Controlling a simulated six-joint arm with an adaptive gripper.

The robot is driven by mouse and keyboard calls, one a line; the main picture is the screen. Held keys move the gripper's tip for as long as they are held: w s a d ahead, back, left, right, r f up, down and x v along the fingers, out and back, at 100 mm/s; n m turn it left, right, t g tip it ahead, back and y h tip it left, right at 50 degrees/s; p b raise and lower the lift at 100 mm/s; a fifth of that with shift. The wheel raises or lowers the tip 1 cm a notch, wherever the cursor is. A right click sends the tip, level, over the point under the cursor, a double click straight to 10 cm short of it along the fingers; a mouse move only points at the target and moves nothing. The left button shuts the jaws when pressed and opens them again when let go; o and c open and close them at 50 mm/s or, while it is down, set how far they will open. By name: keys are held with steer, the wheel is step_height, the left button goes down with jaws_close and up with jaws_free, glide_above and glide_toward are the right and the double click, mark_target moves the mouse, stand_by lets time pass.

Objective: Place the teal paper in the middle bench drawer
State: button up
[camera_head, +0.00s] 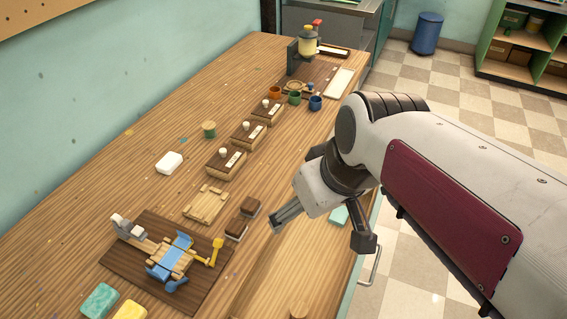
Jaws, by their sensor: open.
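My gripper (323,230) is open over the front right part of the bench (310,130), its two fingers spread wide. A small teal piece (338,216) shows between the fingers near the bench's front edge; it looks like the teal paper, partly hidden by my gripper. I cannot tell how high the fingers are above it. A metal handle (376,262) shows on the bench's front side, below the edge. I cannot tell which drawer it belongs to, and my arm hides much of that side.
A brown board with a blue and wood press (180,256) lies at the front left. Several knobbed wooden boxes (248,134) stand in a row behind. A teal block (98,300) and a yellow block (130,311) lie front left.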

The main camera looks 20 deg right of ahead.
steer(key=shift+m+t+h, duration=0.4)
steer(key=shift+m+t, duration=0.1)
steer(key=shift+m, duration=0.3)
steer(key=shift+s+a+r, duration=0.1)
steer(key=shift+s+a, duration=0.1)
steer(key=shift+s, duration=1.2)
steer(key=shift+s+a+r, duration=0.1)
steer(key=shift+s+a, duration=0.1)
steer(key=shift+s, duration=1.2)
